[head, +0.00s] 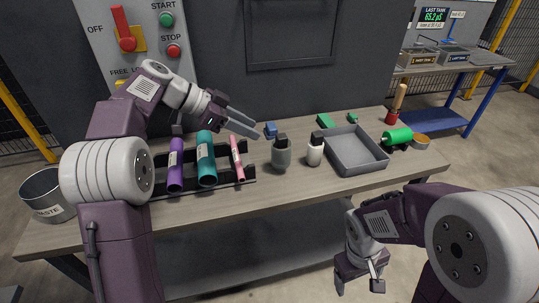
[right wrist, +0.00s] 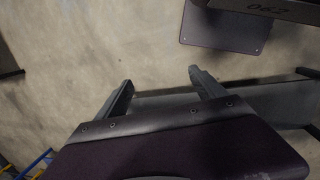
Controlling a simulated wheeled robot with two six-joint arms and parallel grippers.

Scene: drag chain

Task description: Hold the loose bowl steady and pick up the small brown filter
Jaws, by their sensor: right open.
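I cannot pick out a bowl or a small brown filter for certain. A short, round orange-brown piece (head: 421,142) stands at the table's right end. A grey-green cup-like vessel (head: 282,156) with a dark top and a smaller white one (head: 315,153) stand mid-table. My left gripper (head: 257,131) is open and empty above the table, left of the grey-green vessel, its fingers pointing right. My right gripper (head: 375,287) is low in front of the table, away from these things. The right wrist view shows its fingers (right wrist: 160,80) apart with nothing between them.
A grey tray (head: 355,166) sits right of the vessels, beside a green cylinder (head: 397,137) and a red-based, wooden-handled tool (head: 396,106). A black rack (head: 249,173) holds purple, teal and pink tubes at left. A waste bin (head: 44,196) stands at the left end.

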